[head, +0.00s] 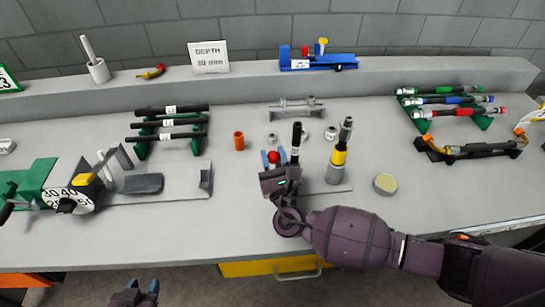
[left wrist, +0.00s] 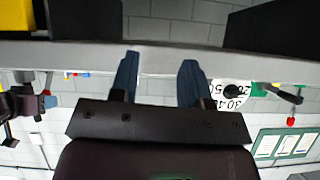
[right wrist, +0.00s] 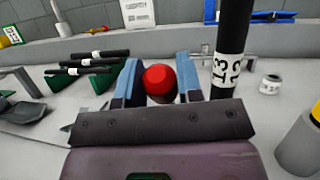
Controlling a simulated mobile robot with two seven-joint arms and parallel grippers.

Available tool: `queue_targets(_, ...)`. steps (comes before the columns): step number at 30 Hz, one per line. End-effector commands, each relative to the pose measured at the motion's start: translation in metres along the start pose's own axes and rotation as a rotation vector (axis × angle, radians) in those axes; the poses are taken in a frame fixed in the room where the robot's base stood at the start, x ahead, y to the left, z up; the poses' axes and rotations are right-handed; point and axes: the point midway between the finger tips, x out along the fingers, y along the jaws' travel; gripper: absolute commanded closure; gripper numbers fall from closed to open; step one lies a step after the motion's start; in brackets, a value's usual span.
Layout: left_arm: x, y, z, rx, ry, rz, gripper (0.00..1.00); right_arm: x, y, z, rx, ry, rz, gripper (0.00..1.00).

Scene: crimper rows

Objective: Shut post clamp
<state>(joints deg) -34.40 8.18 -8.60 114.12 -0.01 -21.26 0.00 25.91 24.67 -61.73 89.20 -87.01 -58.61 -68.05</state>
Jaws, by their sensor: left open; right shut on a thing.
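My right gripper (head: 275,162) comes in from the right over the bench. It is shut on a red knob (right wrist: 160,82), which shows between its blue fingers in the right wrist view; the knob also shows in the head view (head: 273,156). A black tube (right wrist: 230,50) with a "13" label stands upright just right of the fingers; it also shows in the head view (head: 296,140). The clamp body under the knob is hidden by my gripper. My left gripper (head: 143,286) is low in front of the bench, open and empty; its spread fingers show in the left wrist view (left wrist: 160,66).
A grey and yellow cylinder (head: 338,160) stands right of the tube. A round tin (head: 385,184) lies further right. An orange cup (head: 239,141) and racks of black tubes (head: 170,123) are to the left. A dial machine (head: 68,198) fills the left end.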

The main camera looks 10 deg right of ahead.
Motion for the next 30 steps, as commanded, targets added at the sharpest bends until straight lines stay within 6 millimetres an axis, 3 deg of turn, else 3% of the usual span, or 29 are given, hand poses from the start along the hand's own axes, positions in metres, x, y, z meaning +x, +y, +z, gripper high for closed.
queue_targets(3, 0.008, 0.002, 0.021, 0.001, -0.018, 0.002, 0.57, -0.006, 0.001, -0.006, -0.005, -0.05, -0.003, 1.0)
queue_targets(9, 0.016, 0.004, 0.038, 0.002, -0.034, 0.005, 0.57, -0.013, 0.002, -0.007, -0.018, -0.124, -0.004, 1.0)
queue_targets(23, 0.02, 0.005, 0.033, 0.004, -0.021, 0.007, 0.57, -0.015, 0.002, -0.004, -0.023, -0.159, -0.005, 1.0)
queue_targets(27, 0.018, 0.007, 0.039, 0.001, -0.037, 0.012, 0.74, -0.015, 0.002, -0.004, -0.023, -0.159, -0.005, 1.0)
queue_targets(30, 0.022, 0.024, 0.034, -0.023, -0.052, 0.047, 0.9, -0.015, 0.002, -0.004, -0.023, -0.158, -0.005, 1.0)
